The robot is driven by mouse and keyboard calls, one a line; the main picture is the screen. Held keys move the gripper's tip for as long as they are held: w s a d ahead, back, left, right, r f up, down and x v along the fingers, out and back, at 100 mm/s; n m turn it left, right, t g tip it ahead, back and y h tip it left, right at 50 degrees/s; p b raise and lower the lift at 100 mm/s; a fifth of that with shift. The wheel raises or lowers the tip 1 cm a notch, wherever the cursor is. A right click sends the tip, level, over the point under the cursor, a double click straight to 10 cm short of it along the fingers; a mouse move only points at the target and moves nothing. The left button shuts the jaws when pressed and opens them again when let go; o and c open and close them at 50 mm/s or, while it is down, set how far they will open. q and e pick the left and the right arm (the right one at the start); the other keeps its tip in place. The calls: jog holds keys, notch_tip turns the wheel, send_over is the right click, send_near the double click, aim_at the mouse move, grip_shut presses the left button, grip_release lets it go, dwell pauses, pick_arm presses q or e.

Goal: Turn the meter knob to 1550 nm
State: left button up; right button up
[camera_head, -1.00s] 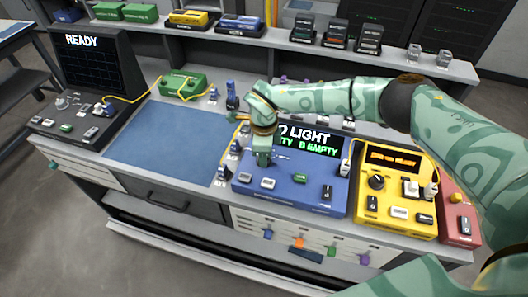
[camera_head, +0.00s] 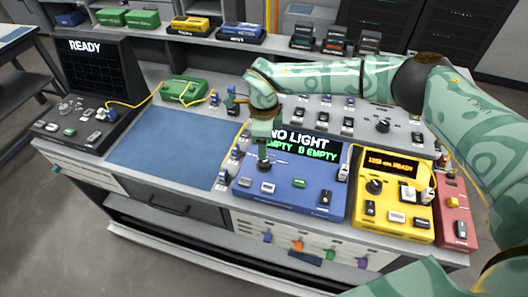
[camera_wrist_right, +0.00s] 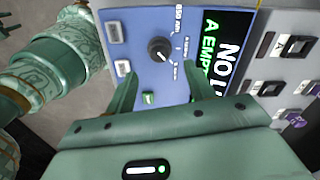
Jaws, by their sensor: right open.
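The blue meter (camera_head: 285,185) stands on the bench, its screen (camera_head: 304,143) reading NO LIGHT with green EMPTY text. Its dark round knob (camera_head: 264,162) sits left of the screen. In the right wrist view the knob (camera_wrist_right: 159,48) shows a white pointer mark toward the lower right; the small scale labels beside it are mostly unreadable. My right gripper (camera_head: 264,148) is above the knob, pointing down. In the wrist view the right gripper (camera_wrist_right: 160,80) is open, its fingers apart and empty, with the knob just beyond the gap. I cannot make out my left gripper.
A yellow unit (camera_head: 395,195) with a lit orange display and its own knob (camera_head: 374,187) stands right of the meter, beside a red unit (camera_head: 455,205). A blue mat (camera_head: 165,145) lies clear to the left. Yellow fibres and small plugs run behind and left of the meter.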

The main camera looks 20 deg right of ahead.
notch_tip(320, 180, up, 9)
jog(key=p, duration=0.1)
dwell(0.5)
